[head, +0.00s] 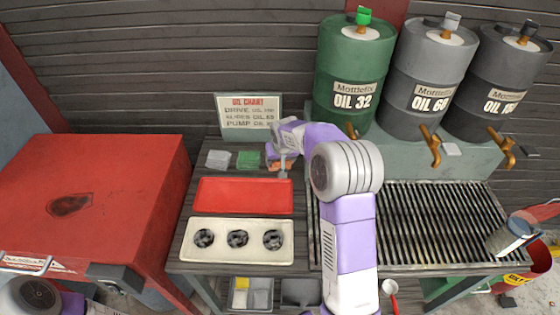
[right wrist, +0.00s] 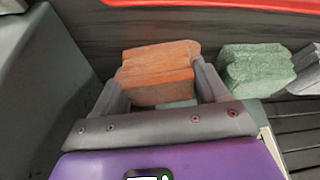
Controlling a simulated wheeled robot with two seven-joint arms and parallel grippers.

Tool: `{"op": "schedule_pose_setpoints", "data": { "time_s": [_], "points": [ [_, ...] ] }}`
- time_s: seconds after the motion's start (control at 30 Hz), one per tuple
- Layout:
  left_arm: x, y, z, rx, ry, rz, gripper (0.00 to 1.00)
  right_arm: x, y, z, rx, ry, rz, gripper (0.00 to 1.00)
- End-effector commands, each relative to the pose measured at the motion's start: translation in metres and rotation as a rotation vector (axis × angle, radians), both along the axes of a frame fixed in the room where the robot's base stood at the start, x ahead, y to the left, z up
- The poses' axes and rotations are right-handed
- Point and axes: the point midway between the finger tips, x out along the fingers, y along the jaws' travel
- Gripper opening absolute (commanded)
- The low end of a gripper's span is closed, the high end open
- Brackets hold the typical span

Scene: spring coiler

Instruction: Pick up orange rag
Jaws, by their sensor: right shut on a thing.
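The orange rag (right wrist: 155,72) is a folded block between the two fingers of my right gripper (right wrist: 160,85) in the right wrist view. The fingers press on its two sides and the gripper is shut on it. In the head view my right gripper (head: 283,171) is at the back of the bench, and only a small part of the orange rag (head: 274,166) shows beside it. I cannot tell whether the rag touches the bench. My left gripper is not in view.
A green rag (head: 249,159) and a grey rag (head: 218,159) lie left of the orange one. An oil chart (head: 249,100) and oil drums (head: 352,75) stand behind.

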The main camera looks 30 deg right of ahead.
Motion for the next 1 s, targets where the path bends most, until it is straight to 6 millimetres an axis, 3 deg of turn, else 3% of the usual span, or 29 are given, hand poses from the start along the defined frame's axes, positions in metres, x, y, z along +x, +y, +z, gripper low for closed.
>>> {"op": "schedule_pose_setpoints", "data": {
  "time_s": [0.33, 0.73, 1.0],
  "points": [
    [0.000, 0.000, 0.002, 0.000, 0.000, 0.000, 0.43, 0.000, 0.000, 0.005, 0.000, -0.001, 0.000, 0.44],
    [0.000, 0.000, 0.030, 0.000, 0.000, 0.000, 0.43, 0.001, 0.000, 0.080, 0.000, -0.003, 0.000, 0.44],
    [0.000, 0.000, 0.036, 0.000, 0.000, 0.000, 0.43, 0.000, 0.000, 0.101, 0.000, 0.000, 0.000, 0.44]
  ]
}}
